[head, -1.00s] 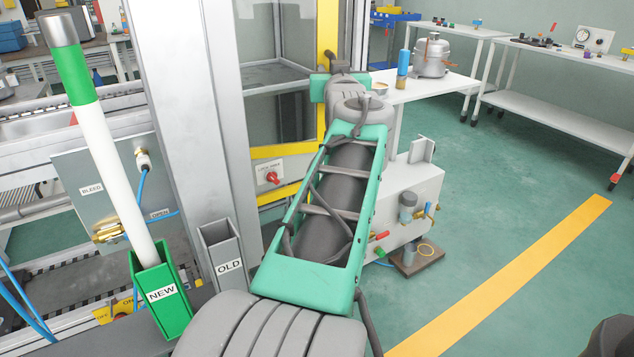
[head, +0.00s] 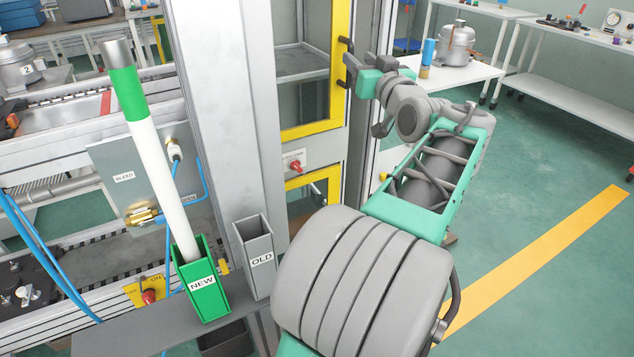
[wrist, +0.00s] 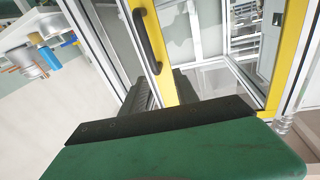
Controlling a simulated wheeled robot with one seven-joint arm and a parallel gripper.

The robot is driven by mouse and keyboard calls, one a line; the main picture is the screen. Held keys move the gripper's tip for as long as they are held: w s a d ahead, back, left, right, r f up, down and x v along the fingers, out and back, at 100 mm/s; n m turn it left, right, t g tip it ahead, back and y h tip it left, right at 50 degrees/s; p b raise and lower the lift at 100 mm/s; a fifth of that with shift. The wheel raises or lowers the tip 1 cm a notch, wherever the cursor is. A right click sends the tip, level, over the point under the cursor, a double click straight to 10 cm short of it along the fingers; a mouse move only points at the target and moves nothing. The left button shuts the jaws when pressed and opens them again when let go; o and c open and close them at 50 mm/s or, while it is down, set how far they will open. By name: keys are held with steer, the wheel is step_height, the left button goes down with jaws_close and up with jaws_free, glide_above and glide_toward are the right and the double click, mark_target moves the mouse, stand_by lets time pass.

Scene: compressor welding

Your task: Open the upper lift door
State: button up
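The upper lift door (head: 308,130) has a yellow frame around a clear pane and looks closed. Its black bar handle (head: 343,45) is on the right side of the frame. In the wrist view the handle (wrist: 147,40) runs along the yellow frame, just beyond my fingertips. My gripper (head: 352,72) is at the handle in the head view, coming from the right. In the wrist view its two dark fingers (wrist: 165,82) are apart, with yellow frame visible between them and nothing held. Whether a finger touches the handle cannot be told.
A red knob (head: 295,166) sits below the upper door, above a lower yellow-framed door (head: 303,182) with its own handle. A grey column (head: 215,100) stands to the left, near the NEW (head: 203,290) and OLD (head: 257,262) holders. Floor to the right is clear.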

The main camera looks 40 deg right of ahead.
steer(key=w+a+f+m+y+b, duration=0.1)
steer(key=a+f+m, duration=0.1)
steer(key=f, duration=0.8)
steer(key=w+a+f+m+y+b, duration=0.1)
steer(key=a+f+m, duration=0.2)
steer(key=f, duration=0.7)
steer(key=w+a+f+m+y+b, duration=0.1)
steer(key=a+f+m, duration=0.2)
steer(key=f, duration=0.7)
steer(key=shift+w+a, duration=0.3)
steer(key=shift+a, duration=0.65)
